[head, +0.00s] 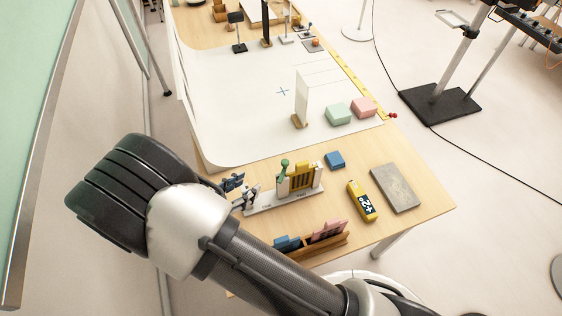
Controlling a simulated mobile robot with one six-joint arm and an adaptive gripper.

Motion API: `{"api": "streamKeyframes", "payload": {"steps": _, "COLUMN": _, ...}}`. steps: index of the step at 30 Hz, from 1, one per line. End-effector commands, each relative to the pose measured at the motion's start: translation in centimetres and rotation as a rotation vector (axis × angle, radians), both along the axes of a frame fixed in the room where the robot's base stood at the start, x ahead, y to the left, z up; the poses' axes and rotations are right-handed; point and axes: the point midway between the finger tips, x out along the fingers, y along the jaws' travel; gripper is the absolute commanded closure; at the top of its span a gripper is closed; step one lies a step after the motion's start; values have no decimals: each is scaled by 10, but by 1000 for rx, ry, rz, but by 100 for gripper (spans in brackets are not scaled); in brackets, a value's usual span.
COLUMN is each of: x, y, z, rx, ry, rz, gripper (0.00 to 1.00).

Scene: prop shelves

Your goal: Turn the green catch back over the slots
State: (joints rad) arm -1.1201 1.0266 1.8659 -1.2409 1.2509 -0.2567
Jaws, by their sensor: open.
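The green catch (283,170) stands up at the left end of a small fixture. It is beside the yellow slotted block (302,177), whose dark upright slots face me and look uncovered. Both sit on a light grey base plate (284,201) on the wooden table. My gripper (240,190) shows only in part, just left of the catch near the plate's left end. It is open, appears empty, and looks apart from the catch. My arm hides the rest of it.
A blue block (335,160) lies right of the fixture, with a yellow labelled box (362,201) and a grey slab (396,188) farther right. A wooden rack (318,250) with cards stands in front. A white sheet (240,110) with pink and green blocks lies behind.

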Motion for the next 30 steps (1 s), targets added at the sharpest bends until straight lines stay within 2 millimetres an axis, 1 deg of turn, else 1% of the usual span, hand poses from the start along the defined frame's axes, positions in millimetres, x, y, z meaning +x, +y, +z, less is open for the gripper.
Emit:
{"api": "streamKeyframes", "payload": {"steps": 5, "x": 20, "y": -19, "z": -11, "rx": -2, "ry": 1, "rz": -8, "gripper": 59}}
{"api": "streamKeyframes", "payload": {"steps": 15, "x": 73, "y": -64, "z": -40, "rx": 2, "ry": 3, "rz": -12, "gripper": 59}}
{"api": "streamKeyframes", "payload": {"steps": 21, "x": 99, "y": -87, "z": -55, "rx": 1, "ry": 2, "rz": -11, "gripper": 59}}
{"api": "streamKeyframes", "payload": {"steps": 25, "x": 111, "y": -96, "z": -60, "rx": 2, "ry": 2, "rz": -9, "gripper": 59}}
{"api": "streamKeyframes", "payload": {"steps": 30, "x": 118, "y": -101, "z": -64, "rx": 2, "ry": 2, "rz": -7, "gripper": 59}}
